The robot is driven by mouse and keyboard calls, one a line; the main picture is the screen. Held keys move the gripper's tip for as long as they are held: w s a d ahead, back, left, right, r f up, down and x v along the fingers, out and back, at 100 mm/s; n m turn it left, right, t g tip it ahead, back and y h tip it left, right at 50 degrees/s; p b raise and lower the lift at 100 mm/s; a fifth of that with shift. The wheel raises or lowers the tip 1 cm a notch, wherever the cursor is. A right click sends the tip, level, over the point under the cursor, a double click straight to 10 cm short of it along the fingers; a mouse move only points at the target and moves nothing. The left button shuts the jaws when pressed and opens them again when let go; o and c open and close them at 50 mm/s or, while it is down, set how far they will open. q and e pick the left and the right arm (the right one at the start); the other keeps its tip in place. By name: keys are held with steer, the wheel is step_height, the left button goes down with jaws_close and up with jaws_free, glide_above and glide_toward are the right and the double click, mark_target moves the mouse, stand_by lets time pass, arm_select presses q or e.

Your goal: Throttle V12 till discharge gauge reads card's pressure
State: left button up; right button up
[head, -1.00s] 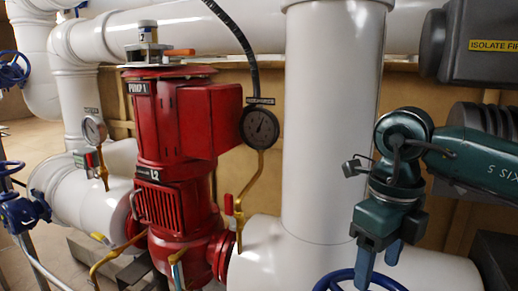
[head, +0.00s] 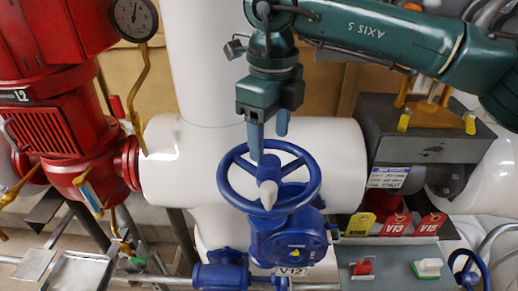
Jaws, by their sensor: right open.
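The blue valve (head: 290,240) with a round blue handwheel (head: 307,200) stands at the centre, with a V12 label (head: 290,271) under it. My right gripper (head: 268,138) points down over the handwheel, its two fingers apart with nothing between them. One fingertip overlaps the wheel near its pale hub; I cannot tell whether it touches. A round gauge (head: 133,18) is at the top left, cut slightly by the frame edge; its reading is too small to tell. My left gripper is not in view.
A red pump (head: 60,120) stands at left, joined to a thick white pipe (head: 180,165). Yellow (head: 359,223) and red tags marked V13 (head: 395,224) and V15 (head: 430,224) lie right of the valve. A grey panel (head: 395,262) carries red and green switches.

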steer(key=n, duration=0.3)
steer(key=shift+n, duration=0.3)
steer(key=n, duration=0.4)
steer(key=shift+p, duration=0.3)
steer(key=n, duration=0.8)
